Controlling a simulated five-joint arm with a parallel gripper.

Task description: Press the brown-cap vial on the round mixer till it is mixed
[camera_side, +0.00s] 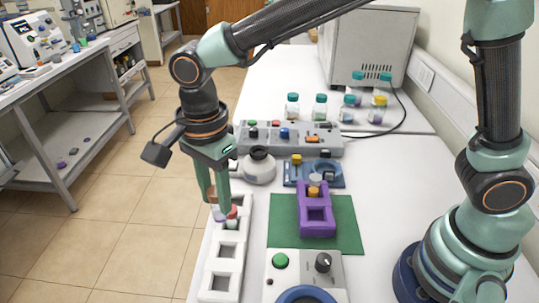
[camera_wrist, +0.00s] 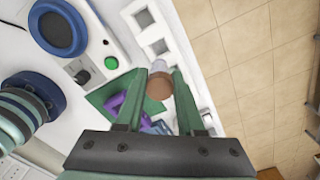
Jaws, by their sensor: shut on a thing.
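My gripper (camera_side: 217,204) is shut on the brown-cap vial (camera_side: 211,194), above the far part of the white rack at the table's left edge. In the wrist view the brown cap (camera_wrist: 160,85) sits between my two fingertips (camera_wrist: 165,82); the vial's body is mostly hidden. The round mixer (camera_side: 305,294) is at the near edge of the side view, partly cut off, with a blue round top, a green button and a black knob. Its blue top (camera_wrist: 58,28) also shows at upper left in the wrist view. The vial is well apart from the mixer.
A grey round device (camera_side: 259,170) and bottles are farther back.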

